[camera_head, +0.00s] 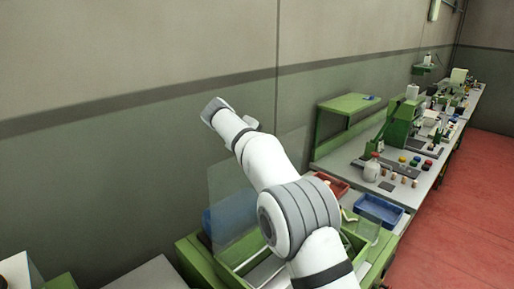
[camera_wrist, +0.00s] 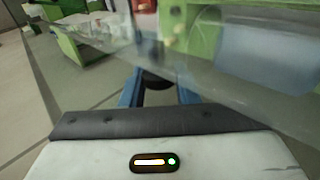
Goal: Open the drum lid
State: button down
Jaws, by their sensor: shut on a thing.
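The drum lid is a clear, see-through panel. In the head view the clear lid (camera_head: 225,185) stands tilted up above a green machine (camera_head: 190,262), with my arm crossing in front of it. In the wrist view the lid (camera_wrist: 240,95) slants across the picture as a hazy sheet. My gripper (camera_wrist: 157,86) has blue fingers, closed on a dark knob (camera_wrist: 155,82) at the lid. The head view does not show the fingers clearly. The drum's inside is mostly hidden behind my arm.
A blue bin (camera_head: 378,210) and a red bin (camera_head: 331,184) sit on the bench to the right. A jug (camera_head: 372,168) and several small stoppers stand farther along it. A green shelf (camera_head: 349,103) rises behind. The wall is close on the left; red floor is clear at right.

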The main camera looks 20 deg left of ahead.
jog(key=c, duration=1.1)
grip_release()
jog(key=shift+w, duration=0.15)
jog(key=shift+c, duration=0.2)
jog(key=b+v, duration=0.1)
jog(key=v, duration=0.7)
